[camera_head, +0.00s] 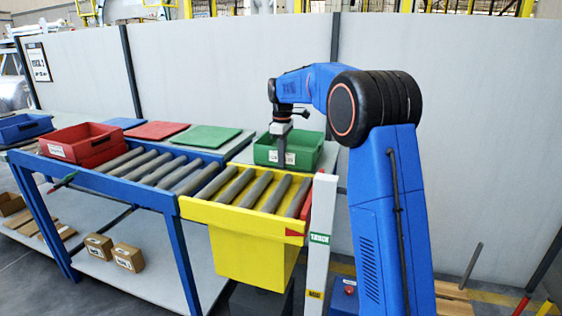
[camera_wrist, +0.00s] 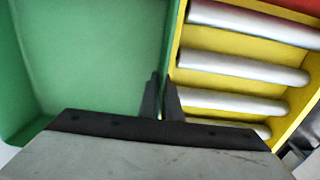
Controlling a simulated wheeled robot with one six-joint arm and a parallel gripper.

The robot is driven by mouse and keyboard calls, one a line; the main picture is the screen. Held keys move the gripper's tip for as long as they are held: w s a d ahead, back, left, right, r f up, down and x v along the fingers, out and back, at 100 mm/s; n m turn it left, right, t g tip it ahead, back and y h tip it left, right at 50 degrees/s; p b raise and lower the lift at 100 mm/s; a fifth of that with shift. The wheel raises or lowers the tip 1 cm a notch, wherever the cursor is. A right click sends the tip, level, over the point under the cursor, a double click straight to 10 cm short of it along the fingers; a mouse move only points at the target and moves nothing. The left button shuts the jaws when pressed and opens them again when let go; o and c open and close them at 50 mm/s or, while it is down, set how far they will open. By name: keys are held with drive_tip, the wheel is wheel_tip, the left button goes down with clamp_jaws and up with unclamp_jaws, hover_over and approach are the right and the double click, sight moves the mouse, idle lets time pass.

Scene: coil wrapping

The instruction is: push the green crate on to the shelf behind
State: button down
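The green crate (camera_head: 310,147) stands upright at the far end of the yellow roller section (camera_head: 222,212), over the pale shelf behind (camera_head: 243,155). It has a white label on its front wall. In the wrist view the crate (camera_wrist: 85,60) fills the left side and looks empty inside. My gripper (camera_head: 281,162) points down at the crate's front wall, on the roller side. In the wrist view its fingers (camera_wrist: 162,97) are together, at the crate's edge beside the rollers. I cannot tell whether they touch the wall. My gripper hides part of the crate's front.
Bare rollers (camera_head: 255,190) lie in front of the crate. Red crates (camera_head: 82,140) are stacked on the blue conveyor to the left. Red (camera_head: 158,130) and green lids (camera_head: 205,137) lie on the back shelf. A white post (camera_head: 320,245) stands at the right. A grey wall rises behind.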

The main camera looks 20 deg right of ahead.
drive_tip(key=shift+w, duration=0.1)
idle(0.3)
drive_tip(key=shift+w+d, duration=0.85)
drive_tip(key=shift+w, duration=0.3)
drive_tip(key=c, duration=1.9)
unclamp_jaws()
wheel_tip(320, 180, up, 18)
drive_tip(key=shift+f, duration=0.25)
